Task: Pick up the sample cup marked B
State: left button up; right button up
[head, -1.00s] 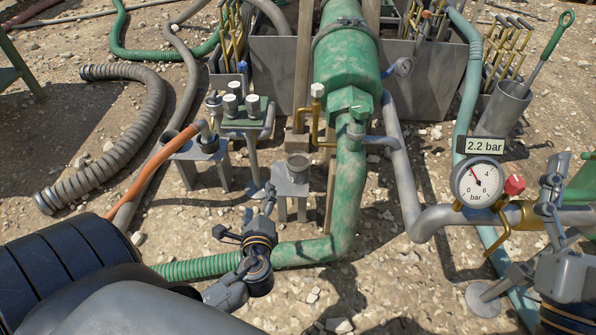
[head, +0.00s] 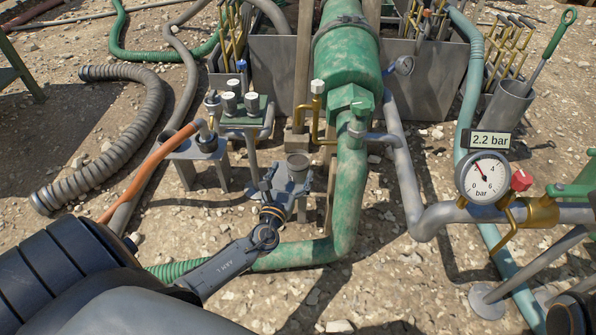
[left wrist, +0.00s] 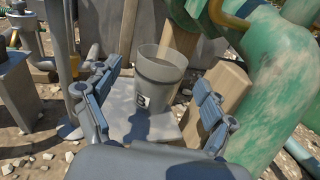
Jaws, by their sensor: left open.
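The sample cup marked B (left wrist: 160,85) is a grey, open-topped cup standing upright on a small pale stand (left wrist: 180,128). In the head view the cup (head: 297,162) shows as a dark grey rim just beyond my left gripper (head: 284,182). My left gripper is open. In the left wrist view its two fingers stand on either side of the cup, with a gap on both sides, and the cup is a little ahead of the palm. The dark letter B faces the gripper. My right gripper is out of the head view.
A thick green pipe (head: 350,190) rises close to the right of the stand. A rack with several white-topped parts (head: 250,104) and an orange hose (head: 152,172) are to the left. A pressure gauge (head: 487,177) reading 2.2 bar is at the right.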

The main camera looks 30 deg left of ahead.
aim_at(301, 153)
pick_arm(q)
jog(key=shift+b+x, duration=1)
jog(key=shift+x, duration=1.75)
jog(key=shift+d, duration=0.1)
jog(key=c, duration=1.1)
